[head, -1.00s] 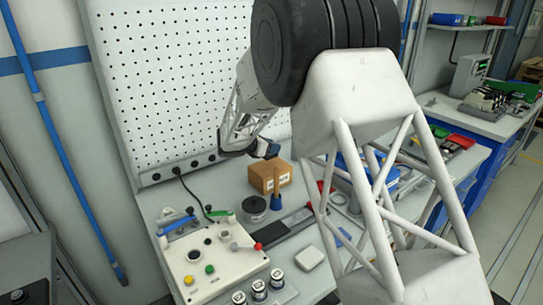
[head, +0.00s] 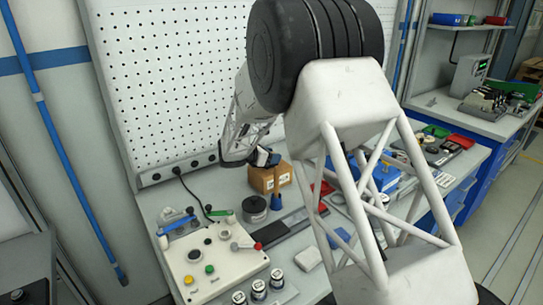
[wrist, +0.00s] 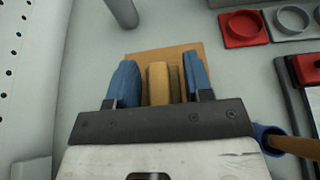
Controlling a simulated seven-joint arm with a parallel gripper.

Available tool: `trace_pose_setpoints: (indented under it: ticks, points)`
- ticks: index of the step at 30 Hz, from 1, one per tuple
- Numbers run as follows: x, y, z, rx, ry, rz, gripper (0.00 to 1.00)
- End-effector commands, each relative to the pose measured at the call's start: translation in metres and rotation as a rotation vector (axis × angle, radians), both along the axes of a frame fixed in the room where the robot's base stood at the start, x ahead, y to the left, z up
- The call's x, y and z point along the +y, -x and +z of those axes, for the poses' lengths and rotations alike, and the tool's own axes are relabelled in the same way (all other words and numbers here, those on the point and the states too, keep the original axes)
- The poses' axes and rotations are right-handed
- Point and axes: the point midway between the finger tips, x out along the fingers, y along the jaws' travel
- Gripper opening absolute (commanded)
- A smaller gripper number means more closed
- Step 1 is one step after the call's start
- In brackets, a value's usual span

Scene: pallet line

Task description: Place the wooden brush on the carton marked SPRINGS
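The wooden brush (wrist: 158,84) is a tan block with a darker strip along its right side. It sits between the two blue fingers of my gripper (wrist: 160,80) in the wrist view, with slim gaps showing beside it, so the fingers look open around it. The brown carton (wrist: 168,53) lies directly beneath the brush. In the head view the carton (head: 264,183) stands on the bench, with my gripper (head: 268,158) just above its top. I cannot read the carton's marking, and whether the brush touches its top is hidden.
A wooden handle in a blue holder (head: 277,188) stands close in front of the carton. A dark round tin (head: 254,207) is at its left. A control box (head: 205,255) and small jars (head: 258,288) are nearer. The pegboard (head: 175,80) rises behind.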

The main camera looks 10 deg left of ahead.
Motion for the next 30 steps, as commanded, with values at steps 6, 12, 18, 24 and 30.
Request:
trace_pose_setpoints:
  ticks: [6,12,18,24,30]
  points:
    - [0.000,0.000,0.000,0.000,0.000,0.000,0.63]
    - [0.000,0.000,0.001,-0.001,-0.001,0.000,0.63]
    - [0.004,0.004,0.006,0.000,0.000,0.000,0.63]
    - [0.018,0.018,0.014,-0.001,-0.001,0.002,0.63]
    - [0.039,0.038,0.026,-0.001,-0.001,0.002,0.63]
